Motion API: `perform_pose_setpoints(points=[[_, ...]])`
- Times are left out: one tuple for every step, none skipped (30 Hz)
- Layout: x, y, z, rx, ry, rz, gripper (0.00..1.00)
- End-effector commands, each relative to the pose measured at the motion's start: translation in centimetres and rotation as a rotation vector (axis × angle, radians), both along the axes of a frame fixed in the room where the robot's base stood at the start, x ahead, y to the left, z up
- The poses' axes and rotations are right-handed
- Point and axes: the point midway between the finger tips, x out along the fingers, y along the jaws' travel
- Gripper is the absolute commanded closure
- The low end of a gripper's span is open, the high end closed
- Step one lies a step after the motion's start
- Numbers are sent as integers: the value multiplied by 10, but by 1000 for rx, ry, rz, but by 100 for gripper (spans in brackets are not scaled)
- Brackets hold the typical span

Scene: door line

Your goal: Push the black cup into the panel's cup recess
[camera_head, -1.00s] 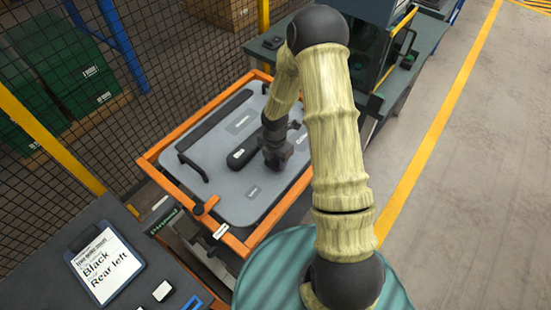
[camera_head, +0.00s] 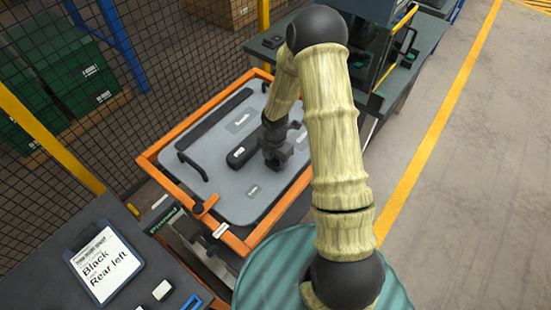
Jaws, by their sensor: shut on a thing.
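The grey door panel (camera_head: 222,183) lies in an orange frame at the middle of the view. My gripper (camera_head: 277,163) points down over the panel's middle, close to its surface. It is shut on a dark thing, which I take to be the black cup; it is small and hard to tell from the dark fingers. A long black rounded piece (camera_head: 241,153) lies on the panel just left of my gripper. The cup recess cannot be made out; my gripper and arm cover part of the panel.
The orange frame (camera_head: 169,185) borders the panel. A black bar runs along its far left side. A clipboard (camera_head: 104,262) reading "Black" and "Rear left" lies on a dark table at lower left. A mesh fence stands behind. A dark bench stands beyond the panel.

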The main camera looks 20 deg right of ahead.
Motion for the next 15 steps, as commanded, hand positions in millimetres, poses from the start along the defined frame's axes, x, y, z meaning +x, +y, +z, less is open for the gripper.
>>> perform_pose_setpoints(points=[[0, 0, 0, 0, 0, 0, 79], [0, 0, 0, 0, 0, 0, 79], [0, 0, 0, 0, 0, 0, 79], [0, 0, 0, 0, 0, 0, 79], [0, 0, 0, 0, 0, 0, 79], [0, 0, 0, 0, 0, 0, 79], [0, 0, -1, 0, 0, 0, 79], [0, 0, -1, 0, 0, 0, 79], [0, 0, -2, 0, 0, 0, 79], [0, 0, -2, 0, 0, 0, 79], [0, 0, -3, 0, 0, 0, 79], [0, 0, -3, 0, 0, 0, 79], [0, 0, -4, 0, 0, 0, 79], [0, 0, -4, 0, 0, 0, 79], [0, 0, -5, 0, 0, 0, 79]])
